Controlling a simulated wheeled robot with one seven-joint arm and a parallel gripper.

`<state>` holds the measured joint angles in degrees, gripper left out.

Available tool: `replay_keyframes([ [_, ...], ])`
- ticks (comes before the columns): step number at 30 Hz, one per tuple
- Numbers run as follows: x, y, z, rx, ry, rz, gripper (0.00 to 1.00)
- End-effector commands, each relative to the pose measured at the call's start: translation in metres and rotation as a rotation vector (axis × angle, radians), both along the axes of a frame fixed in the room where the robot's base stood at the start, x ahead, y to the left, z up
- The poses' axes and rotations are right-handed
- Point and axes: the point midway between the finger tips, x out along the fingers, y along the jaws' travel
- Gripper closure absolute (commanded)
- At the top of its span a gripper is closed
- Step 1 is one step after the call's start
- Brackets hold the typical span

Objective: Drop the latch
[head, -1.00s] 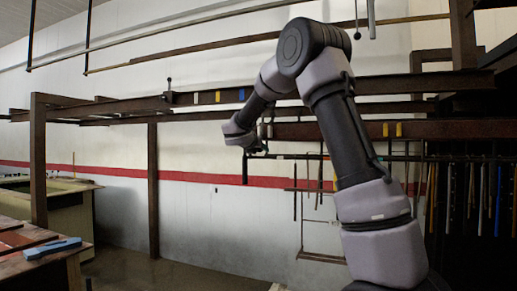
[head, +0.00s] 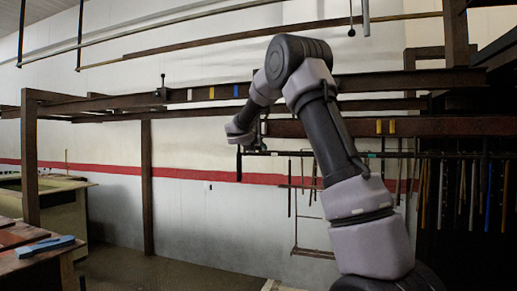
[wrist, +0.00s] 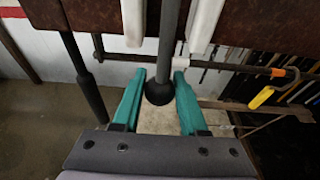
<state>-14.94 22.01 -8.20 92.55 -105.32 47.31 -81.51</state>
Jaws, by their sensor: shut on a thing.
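In the wrist view, the teal fingers of my gripper (wrist: 160,88) stand either side of a dark grey rod with a black rounded end (wrist: 158,93). My gripper is shut on this knobbed rod. In the head view, my gripper (head: 250,146) is below the long brown rail, near its middle. A short black vertical piece (head: 239,161) hangs beside it; I cannot tell whether it is the same rod. A small upright lever with a dark knob (head: 163,87) stands on the rail, left of my gripper. I cannot tell which piece is the latch.
A brown rail (head: 120,103) runs across the rack, with coloured tags. A nearer brown beam (head: 450,127) with yellow tags is at the right. Several thin rods hang at the far right. A bench with a blue tool (head: 45,246) is at the lower left. The middle floor is clear.

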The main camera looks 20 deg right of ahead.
Motion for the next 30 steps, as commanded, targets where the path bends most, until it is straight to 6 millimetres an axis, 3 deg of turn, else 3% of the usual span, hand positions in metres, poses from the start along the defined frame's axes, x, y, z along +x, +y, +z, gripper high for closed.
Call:
replay_keyframes([
  [1, 0.0, 0.0, 0.0, 0.0, 0.0, 0.0, 0.5],
  [3, 0.0, 0.0, 0.0, 0.0, 0.0, 0.0, 0.23],
  [4, 0.0, 0.0, 0.0, 0.0, 0.0, 0.0, 0.2],
  [14, -0.002, 0.002, 0.0, 0.0, 0.001, 0.001, 0.2],
  [30, -0.051, 0.038, 0.0, 0.0, 0.0, 0.002, 0.2],
])
